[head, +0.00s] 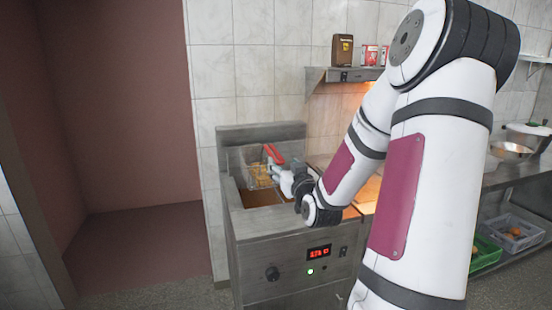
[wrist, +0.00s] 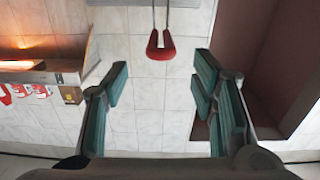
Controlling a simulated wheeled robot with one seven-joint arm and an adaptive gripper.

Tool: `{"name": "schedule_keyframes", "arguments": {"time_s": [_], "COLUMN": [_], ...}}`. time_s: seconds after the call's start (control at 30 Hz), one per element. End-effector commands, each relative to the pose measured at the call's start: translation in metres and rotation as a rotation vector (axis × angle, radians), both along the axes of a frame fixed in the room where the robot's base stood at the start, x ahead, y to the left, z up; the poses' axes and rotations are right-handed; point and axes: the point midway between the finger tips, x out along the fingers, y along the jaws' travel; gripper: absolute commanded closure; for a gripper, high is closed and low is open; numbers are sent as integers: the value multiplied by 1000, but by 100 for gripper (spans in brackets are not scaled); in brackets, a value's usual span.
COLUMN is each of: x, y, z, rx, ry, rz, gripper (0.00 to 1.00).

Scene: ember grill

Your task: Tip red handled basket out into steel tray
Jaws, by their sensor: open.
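The red handled basket (head: 257,176) is a wire basket at the fryer, with golden food in it. Its red handle (head: 272,153) points up and toward the right. In the wrist view the handle (wrist: 160,48) shows as a red loop on two thin rods, just beyond the fingertips and between them. My gripper (head: 284,173) is beside the basket in the head view. In the wrist view its green-padded fingers (wrist: 160,82) are spread wide with nothing between them. An orange-lit surface (head: 369,189) right of the fryer may belong to the steel tray; my arm hides much of it.
The fryer (head: 280,247) has a red display and an open well (head: 258,197). A shelf (head: 345,76) with a brown container (head: 342,50) and red-and-white packs hangs above. Bowls (head: 511,151) and crates (head: 512,232) are at the right. The floor at left is clear.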

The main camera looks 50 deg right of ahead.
Motion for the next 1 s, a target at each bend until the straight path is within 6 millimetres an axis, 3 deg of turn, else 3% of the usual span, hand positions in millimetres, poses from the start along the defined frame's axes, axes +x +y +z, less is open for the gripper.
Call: {"name": "schedule_keyframes", "arguments": {"time_s": [0.5, 1.0], "x": [73, 85], "y": [-45, -53], "z": [0, 0], "rx": [2, 1], "ry": [-1, 1], "rz": [2, 1], "gripper": [48, 48]}}
